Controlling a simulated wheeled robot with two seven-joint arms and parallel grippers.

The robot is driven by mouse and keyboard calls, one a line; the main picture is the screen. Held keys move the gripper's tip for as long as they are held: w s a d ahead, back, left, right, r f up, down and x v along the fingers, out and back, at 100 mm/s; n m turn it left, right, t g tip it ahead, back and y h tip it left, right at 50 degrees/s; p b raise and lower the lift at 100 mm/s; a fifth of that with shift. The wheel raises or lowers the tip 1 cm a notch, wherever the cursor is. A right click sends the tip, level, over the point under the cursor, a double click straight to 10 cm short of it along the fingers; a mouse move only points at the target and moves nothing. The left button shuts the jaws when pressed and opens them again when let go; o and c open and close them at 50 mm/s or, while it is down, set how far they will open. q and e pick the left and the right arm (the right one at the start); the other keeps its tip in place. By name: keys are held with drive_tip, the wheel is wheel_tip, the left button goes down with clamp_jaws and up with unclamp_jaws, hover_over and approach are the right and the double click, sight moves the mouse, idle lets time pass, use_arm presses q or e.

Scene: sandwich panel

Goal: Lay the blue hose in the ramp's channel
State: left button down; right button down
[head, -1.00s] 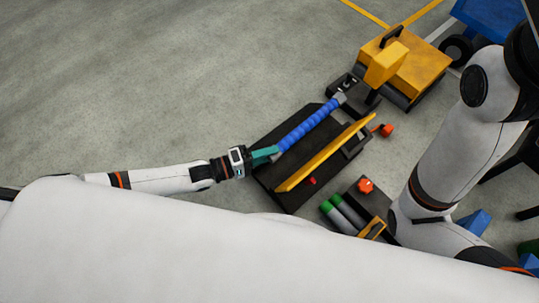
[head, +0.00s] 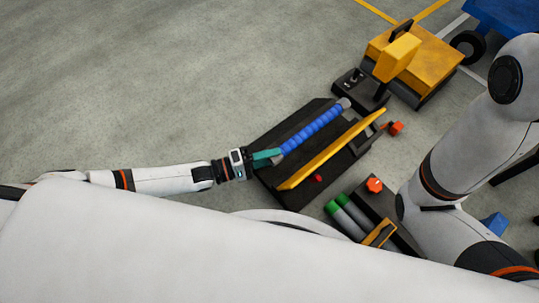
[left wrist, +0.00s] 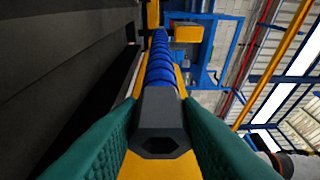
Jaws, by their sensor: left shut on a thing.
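The blue hose (head: 312,131) is ribbed, with grey end fittings, and lies straight along the black ramp (head: 268,134) in the head view. My left gripper (head: 278,155) has teal fingers and is shut on the hose's near end. In the left wrist view the fingers (left wrist: 160,145) sit either side of the grey hexagonal fitting, and the blue hose (left wrist: 161,62) runs away from me. The yellow flap (head: 335,148) stands along the ramp's right side. I cannot tell whether the hose rests in the channel. My right gripper is not in view.
A yellow machine (head: 420,65) stands beyond the ramp's far end. A dark case with green-capped cylinders (head: 345,218) and an orange-red knob (head: 374,185) is at the lower right. A blue cart (head: 503,25) is at the top right. The floor on the left is clear.

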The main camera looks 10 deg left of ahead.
use_arm(q)
drive_tip(key=shift+f+b, duration=1.45)
drive_tip(key=shift+f, duration=0.3)
drive_tip(key=c, duration=0.9)
unclamp_jaws()
drive_tip(key=shift+c, duration=0.2)
drive_tip(key=shift+s+a+p, duration=0.3)
drive_tip(key=shift+a+p, duration=0.15)
drive_tip(key=shift+a, duration=0.05)
drive_tip(key=shift+p+v, duration=1.9)
drive_tip(key=shift+v, duration=3.55)
